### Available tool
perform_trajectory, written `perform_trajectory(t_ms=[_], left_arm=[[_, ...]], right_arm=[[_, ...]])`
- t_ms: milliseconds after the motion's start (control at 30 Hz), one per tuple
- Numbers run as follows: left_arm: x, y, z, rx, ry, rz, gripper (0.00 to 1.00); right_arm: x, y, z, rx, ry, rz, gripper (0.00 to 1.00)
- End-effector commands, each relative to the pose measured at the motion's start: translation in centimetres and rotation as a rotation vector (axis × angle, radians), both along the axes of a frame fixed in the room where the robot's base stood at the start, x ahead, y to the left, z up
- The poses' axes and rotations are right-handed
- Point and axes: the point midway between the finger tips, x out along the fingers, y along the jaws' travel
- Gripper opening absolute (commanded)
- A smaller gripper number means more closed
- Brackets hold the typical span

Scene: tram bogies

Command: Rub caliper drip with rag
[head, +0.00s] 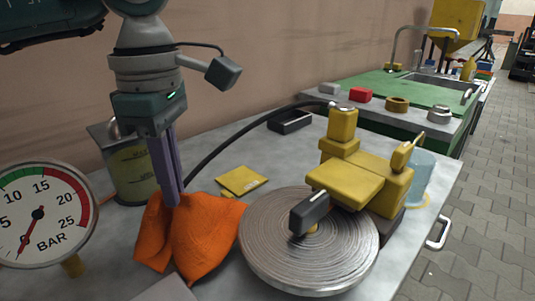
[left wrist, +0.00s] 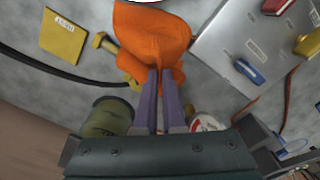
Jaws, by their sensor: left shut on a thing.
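The orange rag (head: 205,240) hangs bunched from my left gripper (head: 173,203), whose purple fingers are shut on it. In the left wrist view, the rag (left wrist: 155,40) spreads beyond the shut fingertips (left wrist: 158,72). The yellow caliper (head: 375,183) stands at the right of the table, over the ridged metal disc (head: 275,255). The rag is left of the disc, apart from the caliper. A small yellowish patch (head: 312,229) shows below the black block on the disc; I cannot tell whether it is a drip. My right gripper is not in view.
A pressure gauge (head: 38,216) stands at the left front, and a canister (head: 130,165) behind the gripper. A black hose (head: 235,128) arches to the caliper. A yellow card (head: 241,180) lies behind the rag. A clear cup (head: 423,175) stands right of the caliper.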

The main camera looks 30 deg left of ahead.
Motion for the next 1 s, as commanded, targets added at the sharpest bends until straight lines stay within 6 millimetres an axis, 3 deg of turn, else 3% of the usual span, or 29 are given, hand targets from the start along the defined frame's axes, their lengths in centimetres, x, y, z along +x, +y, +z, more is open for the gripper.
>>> perform_trajectory(t_ms=[33, 533, 600, 1000], left_arm=[[0.0, 0.0, -1.3, 0.000, 0.001, 0.000, 0.00], [0.0, 0.0, -7.1, 0.001, 0.001, -0.002, 0.00], [0.0, 0.0, -6.4, 0.001, 0.000, -0.002, 0.14], [0.0, 0.1, -6.4, 0.004, -0.001, 0.000, 0.59]], right_arm=[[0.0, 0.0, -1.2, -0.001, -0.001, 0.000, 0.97], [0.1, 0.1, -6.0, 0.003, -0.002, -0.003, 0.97], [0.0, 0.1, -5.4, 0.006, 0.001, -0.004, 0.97], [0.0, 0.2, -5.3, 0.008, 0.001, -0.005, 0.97]])
